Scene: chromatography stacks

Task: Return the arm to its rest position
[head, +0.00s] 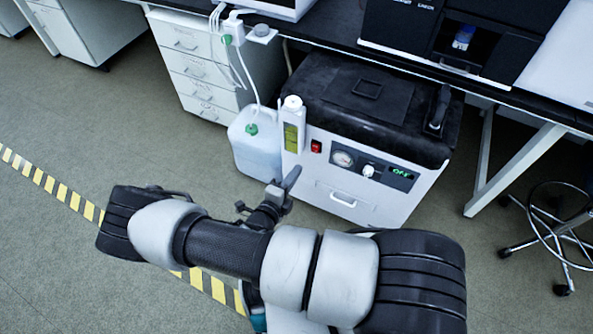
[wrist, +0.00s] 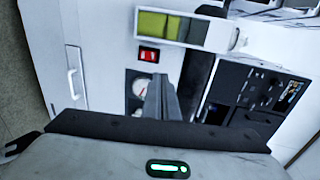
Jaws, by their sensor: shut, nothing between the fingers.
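My arm stretches across the lower part of the head view, bent to the left. My gripper (head: 291,178) is in front of the white and black floor unit (head: 340,205), low and near its front panel. In the wrist view my gripper (wrist: 163,92) shows as one dark closed wedge with nothing held. It covers part of the dial gauge (wrist: 143,86) in that view. I cannot tell whether the fingertips touch the panel; they appear apart from it.
The floor unit has a red switch (head: 316,146) and a lit display (head: 402,173). A translucent jug (head: 256,148) stands on its left. Drawers (head: 203,70) and a dark bench (head: 330,28) are behind. A stool (head: 562,235) is at right. Floor at left, with striped tape (head: 62,190), is open.

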